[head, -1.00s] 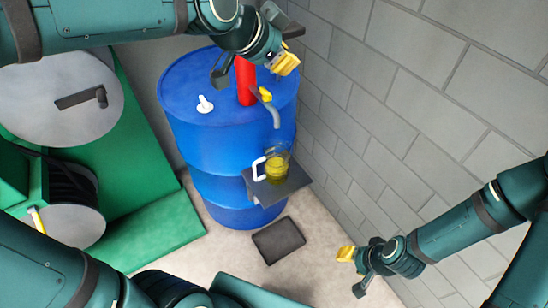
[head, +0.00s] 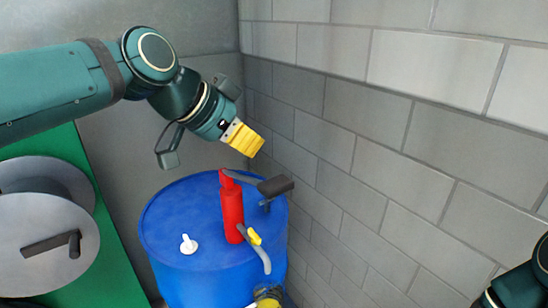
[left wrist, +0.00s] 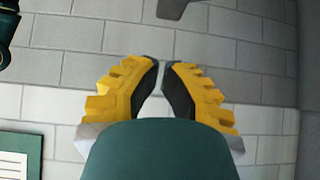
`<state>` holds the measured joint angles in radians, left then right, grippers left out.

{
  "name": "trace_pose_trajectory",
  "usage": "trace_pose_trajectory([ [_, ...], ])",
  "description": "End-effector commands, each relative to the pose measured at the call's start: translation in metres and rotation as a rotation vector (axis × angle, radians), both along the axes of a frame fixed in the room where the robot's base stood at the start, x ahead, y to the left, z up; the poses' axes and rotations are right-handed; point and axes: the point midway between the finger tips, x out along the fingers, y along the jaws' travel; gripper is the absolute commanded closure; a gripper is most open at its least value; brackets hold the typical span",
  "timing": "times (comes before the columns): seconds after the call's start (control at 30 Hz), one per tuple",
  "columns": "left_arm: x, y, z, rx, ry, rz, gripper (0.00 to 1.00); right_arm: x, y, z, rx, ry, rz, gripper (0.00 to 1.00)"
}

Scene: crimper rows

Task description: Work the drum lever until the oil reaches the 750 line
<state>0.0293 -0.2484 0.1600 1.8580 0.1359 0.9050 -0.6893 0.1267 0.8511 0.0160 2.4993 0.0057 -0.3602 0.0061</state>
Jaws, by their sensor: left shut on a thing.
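The blue drum (head: 170,225) stands below centre in the head view, with a red pump (head: 232,205) on its lid. The pump's lever, with a dark handle (head: 275,186), sticks out to the right. A grey spout with a yellow part (head: 254,236) curves down over the jug (head: 267,297), cut off by the bottom edge; its oil level cannot be read. My left gripper (head: 243,138) is above the lever, apart from its handle. In the left wrist view its yellow fingers (left wrist: 161,62) are nearly together, with only a narrow gap and nothing visible between them. My right gripper is out of view.
A block wall (head: 400,150) rises close to the right of the drum. A reel (head: 45,230) stands by a green panel (head: 105,225) at the left. A white cap (head: 188,244) sits on the drum lid.

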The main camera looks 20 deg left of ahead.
Motion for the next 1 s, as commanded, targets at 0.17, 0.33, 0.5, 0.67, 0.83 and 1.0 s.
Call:
trace_pose_trajectory([
  [0.17,-0.007,0.002,0.016,-0.02,0.013,-0.007,1.0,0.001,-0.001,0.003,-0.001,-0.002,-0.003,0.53],
  [0.33,-0.007,0.002,0.015,-0.022,0.015,-0.008,1.0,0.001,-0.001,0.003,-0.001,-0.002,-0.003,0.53],
  [0.5,-0.007,0.001,0.014,-0.022,0.015,-0.008,1.0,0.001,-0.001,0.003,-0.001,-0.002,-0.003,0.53],
  [0.67,0.0,-0.004,0.006,-0.022,0.017,-0.008,1.0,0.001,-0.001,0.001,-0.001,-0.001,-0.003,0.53],
  [0.83,0.015,-0.016,-0.015,-0.021,0.018,-0.009,1.0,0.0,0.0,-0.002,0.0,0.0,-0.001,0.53],
  [1.0,0.034,-0.031,-0.04,-0.021,0.019,-0.01,1.0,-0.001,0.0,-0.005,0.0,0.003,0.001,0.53],
])
